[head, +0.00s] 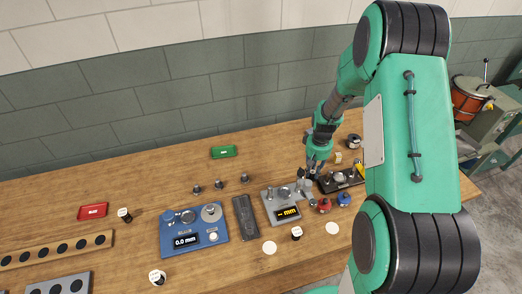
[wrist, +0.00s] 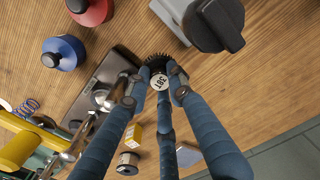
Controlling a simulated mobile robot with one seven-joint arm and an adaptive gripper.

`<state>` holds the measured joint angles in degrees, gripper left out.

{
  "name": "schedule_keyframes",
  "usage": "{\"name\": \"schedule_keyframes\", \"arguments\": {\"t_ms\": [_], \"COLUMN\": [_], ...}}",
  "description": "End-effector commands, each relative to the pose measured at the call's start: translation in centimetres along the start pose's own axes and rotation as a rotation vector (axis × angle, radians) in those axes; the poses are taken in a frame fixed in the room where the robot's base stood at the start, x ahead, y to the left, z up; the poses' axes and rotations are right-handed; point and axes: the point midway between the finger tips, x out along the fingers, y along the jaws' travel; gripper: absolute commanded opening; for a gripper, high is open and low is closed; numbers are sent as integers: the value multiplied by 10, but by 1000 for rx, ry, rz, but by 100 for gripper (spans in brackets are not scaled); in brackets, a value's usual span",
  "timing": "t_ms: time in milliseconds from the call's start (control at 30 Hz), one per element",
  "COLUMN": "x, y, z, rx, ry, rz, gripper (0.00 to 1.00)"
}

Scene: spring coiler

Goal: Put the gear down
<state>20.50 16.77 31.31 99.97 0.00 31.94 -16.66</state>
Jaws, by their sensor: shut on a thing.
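My gripper (wrist: 157,84) is shut on a small black toothed gear (wrist: 152,62) with a white round label that reads like "38T". In the wrist view the gear sits between the fingertips, over the wooden table. I cannot tell whether it touches the table. In the head view my gripper (head: 313,172) points down between the grey gauge (head: 272,213) and the black-based device (head: 328,187); the gear is too small there to make out.
The black-based device shows left of the gear in the wrist view (wrist: 93,92). Red (wrist: 88,10) and blue (wrist: 63,52) bottles stand beyond it. A yellow box (wrist: 135,133) and a spool (wrist: 128,163) are near. A blue gauge (head: 192,247) stands left; bare wood lies toward the back.

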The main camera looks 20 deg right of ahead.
Motion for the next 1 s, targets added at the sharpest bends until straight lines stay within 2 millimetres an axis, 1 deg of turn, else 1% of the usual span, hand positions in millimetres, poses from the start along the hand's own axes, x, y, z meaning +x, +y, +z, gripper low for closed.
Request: {"name": "schedule_keyframes", "arguments": {"t_ms": [167,267,467,700,833,1000], "x": [-3,-4,-5,-6,-4,-3], "y": [-20,-37,-81,-140,-170,-196], "z": [-19,-34,-66,-101,-114,-124], "rx": [17,32,73,125,150,173], "ry": [1,0,-1,1,0,0], "rz": [0,0,0,0,0,0], "gripper": [0,0,0,0,0,0]}}
